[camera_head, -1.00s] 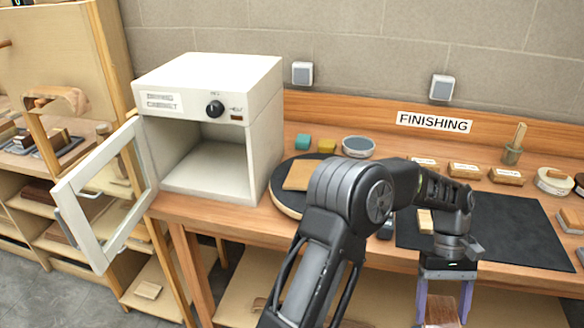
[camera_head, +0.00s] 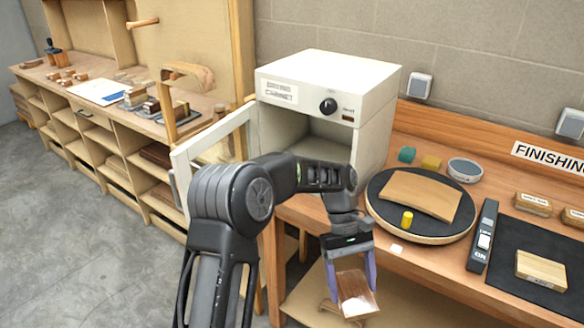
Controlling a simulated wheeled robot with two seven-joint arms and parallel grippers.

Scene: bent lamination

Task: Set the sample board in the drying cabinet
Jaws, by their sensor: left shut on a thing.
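The white drying cabinet (camera_head: 381,108) stands on the bench left of the finishing area. Its door (camera_head: 181,168) is swung open to the left, and its inside looks empty where I can see it; my left arm hides the lower part of the opening. My left gripper (camera_head: 352,282) points down in front of the bench, lower than the cabinet and to the right of its opening. Its purple fingers are shut on a small brown wooden board (camera_head: 356,294), which I take for the sample board. My right gripper is not in view.
A round turntable (camera_head: 384,226) right of the cabinet holds a curved wooden board (camera_head: 420,193) and a yellow peg (camera_head: 407,219). A black mat (camera_head: 512,243) with a wooden block (camera_head: 541,270) lies further right. Shelving (camera_head: 120,160) stands at the left; open floor lies before it.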

